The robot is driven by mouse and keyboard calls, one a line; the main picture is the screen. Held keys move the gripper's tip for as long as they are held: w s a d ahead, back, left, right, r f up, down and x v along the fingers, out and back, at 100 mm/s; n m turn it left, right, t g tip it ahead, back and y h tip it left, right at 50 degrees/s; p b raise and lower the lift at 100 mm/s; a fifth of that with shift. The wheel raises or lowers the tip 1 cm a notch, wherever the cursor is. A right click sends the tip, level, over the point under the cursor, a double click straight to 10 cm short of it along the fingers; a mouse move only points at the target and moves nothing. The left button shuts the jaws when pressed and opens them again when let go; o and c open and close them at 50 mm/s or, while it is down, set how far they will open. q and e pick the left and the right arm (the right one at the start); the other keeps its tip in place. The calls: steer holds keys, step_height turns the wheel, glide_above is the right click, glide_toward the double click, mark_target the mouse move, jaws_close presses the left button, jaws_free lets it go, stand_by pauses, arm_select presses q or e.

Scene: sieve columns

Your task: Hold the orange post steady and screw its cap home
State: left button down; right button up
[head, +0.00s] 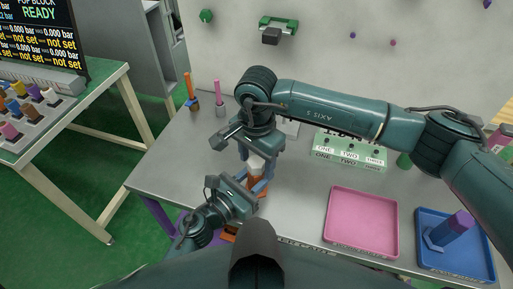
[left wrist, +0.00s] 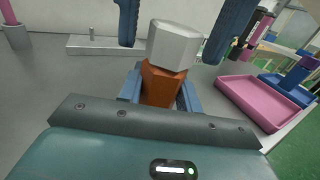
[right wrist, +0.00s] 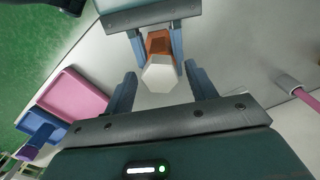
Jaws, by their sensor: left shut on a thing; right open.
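The orange post (head: 256,184) stands upright near the table's front edge, and it also shows in the left wrist view (left wrist: 160,84). A white six-sided cap (left wrist: 173,44) sits on its top; it shows in the right wrist view (right wrist: 160,76) too. How far the cap is threaded down I cannot tell. My left gripper (left wrist: 160,95) is shut on the orange post, a blue finger on each side. My right gripper (right wrist: 161,88) is over the post from above, its fingers open on both sides of the cap with gaps showing.
A pink tray (head: 334,238) and a blue tray (head: 478,268) holding a blue-and-purple post (head: 452,228) are at right. A green block marked ONE, TWO, THREE (head: 348,152) stands behind them. An orange rod (head: 189,86) and a pink rod (head: 218,94) stand at the back left.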

steer(key=shift+f, duration=0.2)
steer(key=c, duration=1)
steer(key=m, duration=0.4)
steer(key=shift+m, duration=0.3)
steer(key=m, duration=0.6)
steer(key=shift+m, duration=0.3)
steer(key=m, duration=0.9)
steer(key=o, duration=1.1)
steer(key=shift+o, duration=0.2)
